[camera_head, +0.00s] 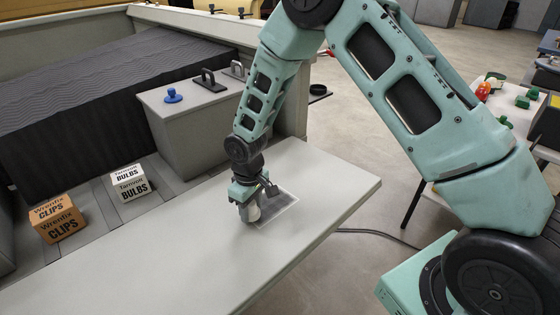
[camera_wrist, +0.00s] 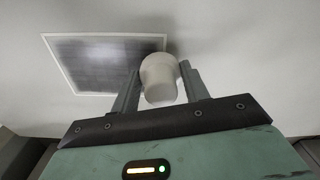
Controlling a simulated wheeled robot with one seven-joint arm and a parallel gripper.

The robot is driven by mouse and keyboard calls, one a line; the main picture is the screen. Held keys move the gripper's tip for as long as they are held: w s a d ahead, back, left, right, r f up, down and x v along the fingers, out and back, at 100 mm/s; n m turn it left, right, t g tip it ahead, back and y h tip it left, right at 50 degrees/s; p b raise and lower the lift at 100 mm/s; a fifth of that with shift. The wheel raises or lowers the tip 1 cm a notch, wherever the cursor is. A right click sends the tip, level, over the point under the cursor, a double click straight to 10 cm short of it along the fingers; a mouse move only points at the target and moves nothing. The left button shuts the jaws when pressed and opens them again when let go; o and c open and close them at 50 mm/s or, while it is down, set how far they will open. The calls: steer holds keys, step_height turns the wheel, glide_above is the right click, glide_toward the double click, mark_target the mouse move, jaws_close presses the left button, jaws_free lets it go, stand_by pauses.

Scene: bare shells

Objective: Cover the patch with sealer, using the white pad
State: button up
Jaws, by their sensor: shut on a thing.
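The patch (camera_head: 277,209) is a grey rectangle with a thin white outline on the pale panel (camera_head: 150,262). In the wrist view the patch (camera_wrist: 95,62) lies to the left of my gripper, with an uneven, darker, soft-edged area across its middle and upper part. My gripper (camera_head: 250,205) is at the patch's left side and points down. In the wrist view my gripper (camera_wrist: 160,85) is shut on the white pad (camera_wrist: 158,78), a rounded pale piece between the two fingers. I cannot tell whether the pad touches the panel.
An orange Wrenfix Clips box (camera_head: 58,218) and a white Tarnvolt Bulbs box (camera_head: 130,182) stand left of the panel. A table with small parts is at right. The panel's front is clear.

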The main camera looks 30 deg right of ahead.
steer(key=shift+r+p, duration=0.3)
steer(key=shift+r, duration=0.6)
steer(key=shift+r+p, duration=1.85)
steer(key=shift+r, duration=0.6)
